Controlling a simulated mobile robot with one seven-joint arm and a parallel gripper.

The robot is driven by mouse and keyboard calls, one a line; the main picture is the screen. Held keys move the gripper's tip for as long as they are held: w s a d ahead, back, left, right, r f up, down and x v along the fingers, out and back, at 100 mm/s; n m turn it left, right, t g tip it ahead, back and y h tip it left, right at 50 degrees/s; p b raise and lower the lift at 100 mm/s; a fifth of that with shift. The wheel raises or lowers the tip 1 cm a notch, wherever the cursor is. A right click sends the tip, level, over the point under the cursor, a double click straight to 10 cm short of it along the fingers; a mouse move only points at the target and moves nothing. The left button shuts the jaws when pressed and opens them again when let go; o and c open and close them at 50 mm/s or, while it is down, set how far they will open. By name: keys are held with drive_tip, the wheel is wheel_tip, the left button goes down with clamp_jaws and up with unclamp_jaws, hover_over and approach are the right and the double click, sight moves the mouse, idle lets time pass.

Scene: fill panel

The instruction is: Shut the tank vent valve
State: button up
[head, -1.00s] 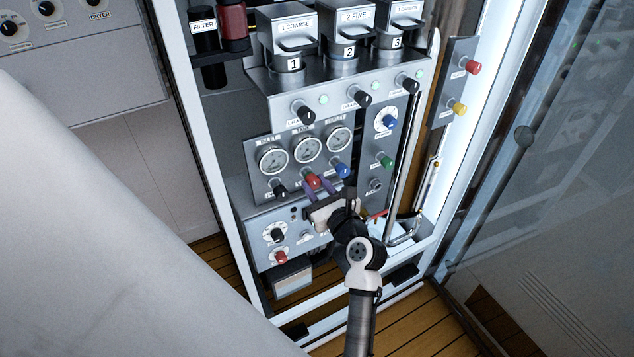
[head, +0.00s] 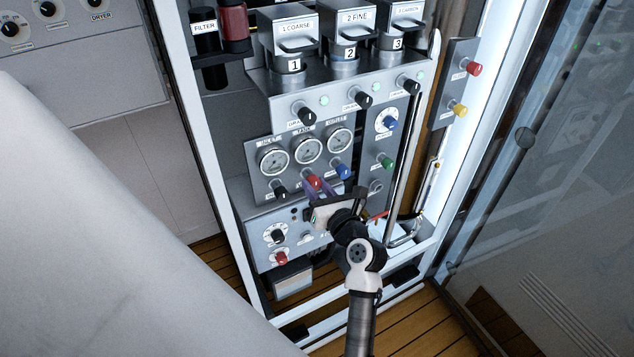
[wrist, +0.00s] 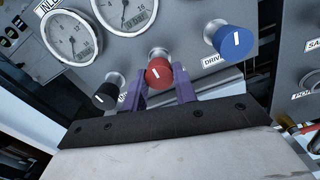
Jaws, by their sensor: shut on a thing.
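The red knob (head: 314,182) sits below the middle gauge, labelled TANK (head: 308,150), on the grey panel. It also shows in the wrist view (wrist: 159,73), with a short white mark on its face. The knob's own label is hidden. My gripper (head: 319,189) has reached the panel from below right. Its purple fingers (wrist: 159,84) stand on the left and right of the red knob and are shut on it.
A black knob (wrist: 106,96) is close on the left of the red one, and a blue knob (wrist: 230,37) is on the right. A green knob (head: 385,161) sits farther right. A glass door (head: 560,180) stands open at the right.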

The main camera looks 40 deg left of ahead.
drive_tip(key=shift+f, duration=0.1)
drive_tip(key=o, duration=1)
drive_tip(key=b+v, duration=0.3)
drive_tip(key=v, duration=1.1)
drive_tip(key=shift+a+b, duration=0.1)
drive_tip(key=shift+b, duration=0.25)
